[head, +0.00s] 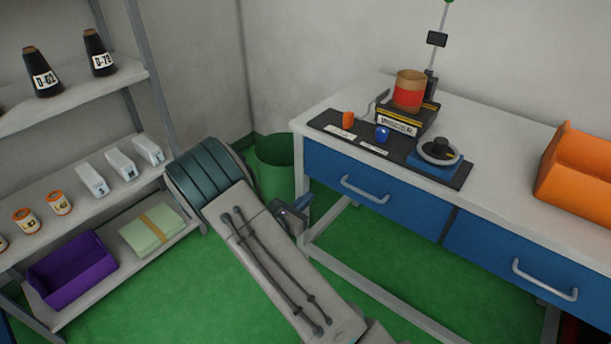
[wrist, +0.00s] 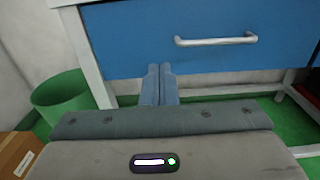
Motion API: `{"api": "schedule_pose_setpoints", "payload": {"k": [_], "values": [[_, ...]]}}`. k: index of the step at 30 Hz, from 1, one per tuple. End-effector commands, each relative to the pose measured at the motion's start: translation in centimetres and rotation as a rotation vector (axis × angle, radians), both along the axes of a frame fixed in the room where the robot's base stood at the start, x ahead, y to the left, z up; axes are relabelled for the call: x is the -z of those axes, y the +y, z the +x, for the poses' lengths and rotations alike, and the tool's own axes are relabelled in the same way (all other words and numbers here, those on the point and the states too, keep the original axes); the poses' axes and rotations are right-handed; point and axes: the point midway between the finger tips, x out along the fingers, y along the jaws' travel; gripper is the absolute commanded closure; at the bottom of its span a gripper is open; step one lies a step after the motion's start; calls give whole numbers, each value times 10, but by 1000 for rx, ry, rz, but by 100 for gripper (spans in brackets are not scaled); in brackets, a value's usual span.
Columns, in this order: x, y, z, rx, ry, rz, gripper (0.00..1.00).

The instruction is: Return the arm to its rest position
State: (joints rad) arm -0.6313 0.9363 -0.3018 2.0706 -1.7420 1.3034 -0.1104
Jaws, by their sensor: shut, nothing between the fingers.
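My gripper (wrist: 159,84) is shut and empty in the wrist view, its two fingers side by side in front of the blue drawer front (wrist: 180,35) of the workbench. In the head view my arm reaches out from the bottom, and my gripper (head: 300,203) shows only partly beside the workbench's left front leg. I cannot tell from these views whether the fingertips touch anything. The arm is bent low, between the shelf and the workbench.
The workbench (head: 332,104) on the right bears a dark mat, a device with an orange-red container, and an orange bin (head: 580,175). A shelf (head: 95,92) stands on the left. A green bin (head: 274,165) is behind my arm. Green floor (head: 205,285) is clear beside my arm.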

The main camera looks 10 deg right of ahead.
Motion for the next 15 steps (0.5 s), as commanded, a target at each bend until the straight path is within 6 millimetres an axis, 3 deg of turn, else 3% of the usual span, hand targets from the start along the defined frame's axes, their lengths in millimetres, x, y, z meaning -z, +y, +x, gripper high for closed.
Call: {"api": "schedule_pose_setpoints", "payload": {"k": [5, 8, 11, 15], "values": [[-2, 0, -2, 8, -3, 6, 100], [-16, -9, -8, 57, -22, 44, 100], [-41, -26, -23, 160, -60, 130, 100], [-82, -53, -58, 359, -141, 305, 100]]}}
